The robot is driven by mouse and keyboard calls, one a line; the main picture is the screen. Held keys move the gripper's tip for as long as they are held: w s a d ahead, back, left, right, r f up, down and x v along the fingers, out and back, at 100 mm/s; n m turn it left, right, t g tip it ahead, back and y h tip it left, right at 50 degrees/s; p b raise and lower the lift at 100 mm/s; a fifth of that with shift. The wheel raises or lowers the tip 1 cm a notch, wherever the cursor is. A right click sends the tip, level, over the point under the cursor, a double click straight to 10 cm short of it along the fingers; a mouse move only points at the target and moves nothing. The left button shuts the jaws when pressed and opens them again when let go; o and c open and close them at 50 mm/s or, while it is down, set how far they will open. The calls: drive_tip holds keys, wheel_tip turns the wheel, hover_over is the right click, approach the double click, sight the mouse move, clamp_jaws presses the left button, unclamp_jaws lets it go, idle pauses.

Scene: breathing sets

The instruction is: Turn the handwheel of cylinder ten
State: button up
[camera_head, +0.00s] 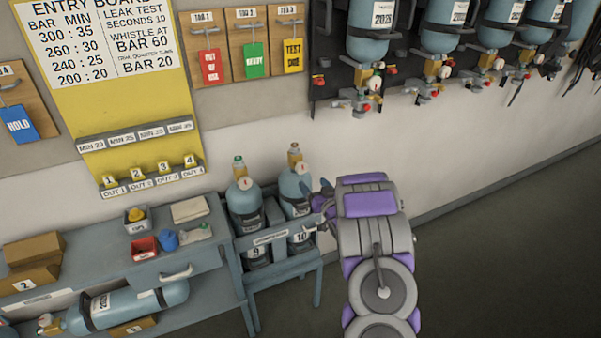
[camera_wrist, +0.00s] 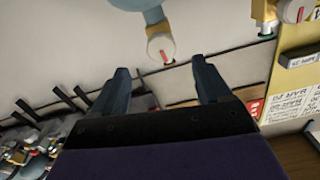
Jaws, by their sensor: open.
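Cylinder ten (camera_head: 290,187) is a pale blue bottle standing upright on the right of a grey-blue two-bottle rack (camera_head: 285,262), above its "10" label. Its brass valve top (camera_head: 294,150) and a round gauge (camera_head: 302,168) show; I cannot clearly make out the handwheel. My gripper (camera_head: 322,196) is beside its right side, partly hidden by my purple and grey arm. In the wrist view, my gripper (camera_wrist: 163,80) is open, with nothing between the fingers. A white round dial with a red mark (camera_wrist: 160,47) on a pale blue bottle shows just beyond the fingertips, apart from them.
A second bottle (camera_head: 245,205) stands left of cylinder ten. A grey bench (camera_head: 190,257) with small tubs and a lying bottle is further left. Several bottles (camera_head: 440,35) hang on the wall at upper right. The floor at right (camera_head: 510,250) is clear.

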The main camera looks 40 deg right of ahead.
sight(303, 171)
drive_tip(key=b+x, duration=0.2)
drive_tip(key=x, duration=0.8)
drive_tip(key=shift+w, duration=0.25)
drive_tip(key=c, duration=1)
drive_tip(key=shift+o, duration=0.2)
drive_tip(key=shift+r+m+p, duration=0.15)
drive_tip(key=shift+m+p, duration=0.35)
drive_tip(key=shift+p, duration=1.2)
drive_tip(key=shift+m, duration=0.3)
drive_tip(key=o, duration=1)
drive_tip(key=shift+c, duration=0.2)
